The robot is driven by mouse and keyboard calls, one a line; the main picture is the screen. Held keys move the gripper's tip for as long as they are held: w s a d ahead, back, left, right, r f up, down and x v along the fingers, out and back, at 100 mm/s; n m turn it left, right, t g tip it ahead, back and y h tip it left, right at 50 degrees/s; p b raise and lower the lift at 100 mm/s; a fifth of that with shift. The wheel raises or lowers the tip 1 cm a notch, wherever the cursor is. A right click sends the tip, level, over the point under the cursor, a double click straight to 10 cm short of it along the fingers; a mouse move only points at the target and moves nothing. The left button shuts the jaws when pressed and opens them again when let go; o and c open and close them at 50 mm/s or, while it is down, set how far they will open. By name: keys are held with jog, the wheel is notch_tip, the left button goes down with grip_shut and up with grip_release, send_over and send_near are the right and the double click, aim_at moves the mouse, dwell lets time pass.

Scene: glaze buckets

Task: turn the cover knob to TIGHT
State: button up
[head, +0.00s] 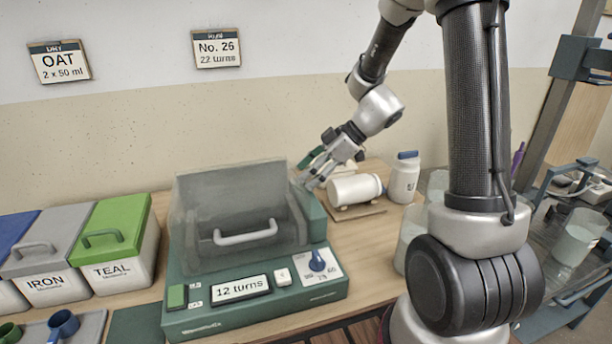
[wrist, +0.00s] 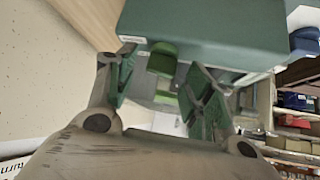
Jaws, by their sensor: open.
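A green machine (head: 255,295) with a clear cover (head: 232,215) over a grey box with a white handle stands on the table. In the wrist view, a small green knob (wrist: 162,58) sticks out from the machine's teal side (wrist: 205,35); it is probably the cover knob. No TIGHT mark is readable. My gripper (head: 312,178) is at the machine's far right side, where the head view does not show the knob. In the wrist view my gripper (wrist: 162,82) is open, with one finger on each side of the knob; contact cannot be told.
A blue dial (head: 317,261) and a "12 turns" display (head: 240,289) are on the machine's front. A white jar (head: 354,190) lies on a board right of my gripper, beside an upright bottle (head: 404,178). Lidded bins, including TEAL (head: 121,243), stand left.

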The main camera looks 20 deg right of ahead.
jog(key=shift+w+a+f, duration=0.1)
jog(key=shift+a+f, duration=0.35)
jog(key=shift+c, duration=0.2)
jog(key=c, duration=1)
jog(key=m+t, duration=0.1)
jog(key=m, duration=0.1)
jog(key=m+t+h, duration=0.1)
jog(key=m+t, duration=0.1)
jog(key=shift+a+h, duration=0.1)
jog(key=shift+h, duration=0.2)
